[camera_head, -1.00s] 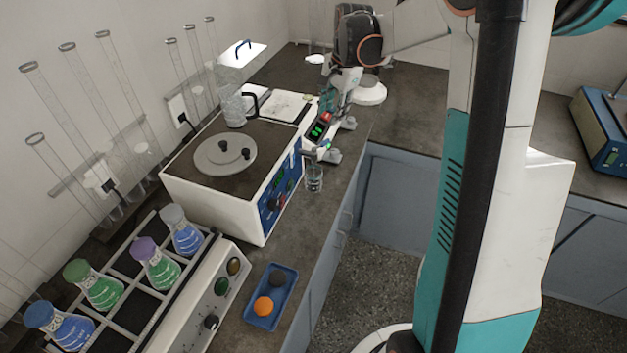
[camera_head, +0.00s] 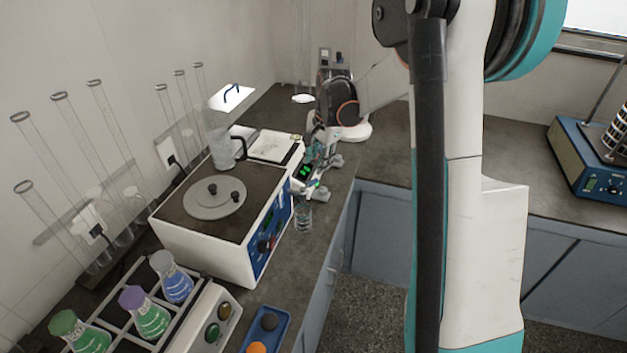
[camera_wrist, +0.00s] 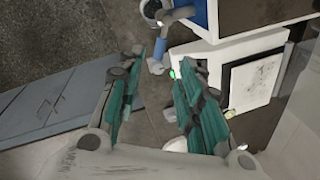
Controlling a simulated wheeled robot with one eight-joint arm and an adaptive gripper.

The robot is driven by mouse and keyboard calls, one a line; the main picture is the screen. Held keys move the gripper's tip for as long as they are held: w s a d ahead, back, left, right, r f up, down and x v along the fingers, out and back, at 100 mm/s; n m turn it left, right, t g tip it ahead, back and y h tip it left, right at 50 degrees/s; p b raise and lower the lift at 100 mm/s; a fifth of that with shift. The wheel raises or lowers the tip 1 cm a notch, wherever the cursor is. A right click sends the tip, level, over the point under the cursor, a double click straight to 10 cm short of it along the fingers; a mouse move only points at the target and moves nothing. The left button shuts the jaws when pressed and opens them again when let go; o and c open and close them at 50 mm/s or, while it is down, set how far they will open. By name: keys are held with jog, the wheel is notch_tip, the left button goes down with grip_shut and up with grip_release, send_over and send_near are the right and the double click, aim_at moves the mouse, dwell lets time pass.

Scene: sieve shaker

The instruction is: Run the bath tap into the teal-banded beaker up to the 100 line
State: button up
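A small clear glass beaker (camera_head: 304,216) stands on the bench in front of the water bath (camera_head: 205,245). No teal band or fill line can be made out on it. The bath is a white box with a dark top, a round grey lid and a blue front panel. Its tap is not clear in the head view. In the wrist view a grey fitting (camera_wrist: 178,14) shows beside the bath's blue panel.
The balance has a green display (camera_head: 304,172). Flasks in a shaker rack (camera_head: 190,325) and a blue tray (camera_head: 265,330) are nearer. Tall glass tubes line the left wall. The bench's front edge runs close by the beaker.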

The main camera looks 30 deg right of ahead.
aim_at(313, 181)
jog(key=f, duration=0.2)
jog(key=w+f+b, duration=0.1)
jog(key=f, duration=0.5)
jog(key=shift+w+a+f, duration=0.15)
jog(key=shift+w+a, duration=0.15)
grip_shut()
